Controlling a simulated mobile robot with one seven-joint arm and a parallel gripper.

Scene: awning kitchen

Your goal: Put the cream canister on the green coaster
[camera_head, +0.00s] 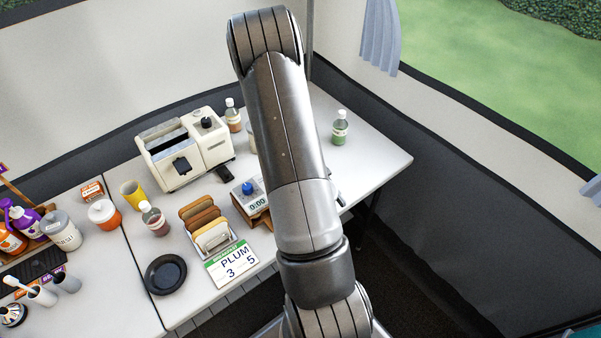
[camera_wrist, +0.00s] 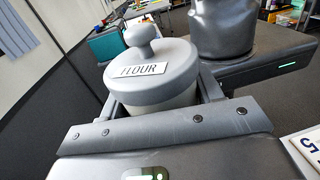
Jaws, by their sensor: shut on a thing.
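In the wrist view, the canister (camera_wrist: 150,88) has a grey lid with a round knob and a FLOUR label; a strip of its pale cream body shows below the lid. My gripper (camera_wrist: 158,103) is shut on it, one finger on each side. The canister's base is hidden behind the gripper. In the head view my arm covers the canister and nearly all of the gripper. I see no green coaster in either view; part of the table behind my arm is hidden.
The white table (camera_head: 375,165) is bare at its right end, except a green-filled bottle (camera_head: 340,130).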

